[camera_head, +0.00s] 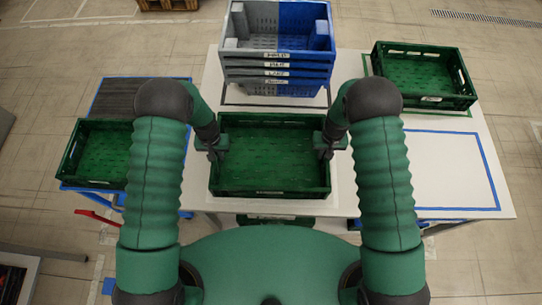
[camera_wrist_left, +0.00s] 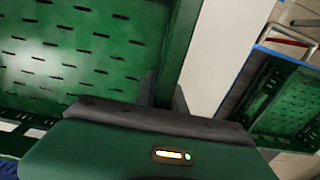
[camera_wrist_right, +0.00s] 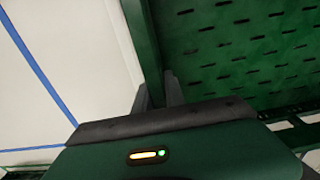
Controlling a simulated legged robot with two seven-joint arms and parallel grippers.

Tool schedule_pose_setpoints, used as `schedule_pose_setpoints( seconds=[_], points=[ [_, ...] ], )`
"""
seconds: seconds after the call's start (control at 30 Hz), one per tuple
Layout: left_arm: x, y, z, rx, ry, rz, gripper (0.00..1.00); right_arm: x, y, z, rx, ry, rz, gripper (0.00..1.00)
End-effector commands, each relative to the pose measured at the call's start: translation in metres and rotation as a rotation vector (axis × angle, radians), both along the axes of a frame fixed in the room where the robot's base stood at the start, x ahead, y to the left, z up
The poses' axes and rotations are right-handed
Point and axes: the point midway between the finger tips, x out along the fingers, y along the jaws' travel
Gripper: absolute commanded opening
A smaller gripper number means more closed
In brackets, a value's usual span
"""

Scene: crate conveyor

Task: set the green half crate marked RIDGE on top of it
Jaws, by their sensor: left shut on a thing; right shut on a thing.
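A green half crate (camera_head: 250,189) is in the middle of the head view, open side up and empty. A small white label shows on its near wall, too small to read. My left gripper (camera_head: 216,150) is shut on its left wall, and my right gripper (camera_head: 327,149) is shut on its right wall. The wrist views show the fingers on either side of the crate's left wall (camera_wrist_left: 184,50) and right wall (camera_wrist_right: 145,45). I cannot tell whether it rests on the table or hangs just above. Another green half crate (camera_head: 424,98) sits at the right back, its label unreadable.
A stack of grey and blue crates (camera_head: 277,62) with label strips stands behind the held crate. A green crate (camera_head: 92,155) is at the left on a blue-framed support. Part of another (camera_head: 275,219) shows below the near table edge. A blue-outlined table area (camera_head: 450,170) is clear.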

Motion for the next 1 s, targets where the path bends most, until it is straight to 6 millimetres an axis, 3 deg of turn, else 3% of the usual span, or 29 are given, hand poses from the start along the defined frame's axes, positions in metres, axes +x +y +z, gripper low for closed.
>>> schedule_pose_setpoints(
  seconds=[0.5,0.9,1.0],
  points=[
    [0.002,-0.002,0.003,-0.003,-0.003,-0.002,0.00,-0.003,-0.002,0.000,-0.003,0.007,-0.001,0.00],
    [0.001,-0.002,0.051,-0.003,-0.006,-0.001,0.00,-0.003,-0.002,0.048,-0.003,0.005,0.000,0.00],
    [0.001,-0.002,0.054,-0.002,-0.006,-0.001,0.00,-0.003,-0.001,0.051,-0.003,0.005,0.000,0.00]
  ],
)
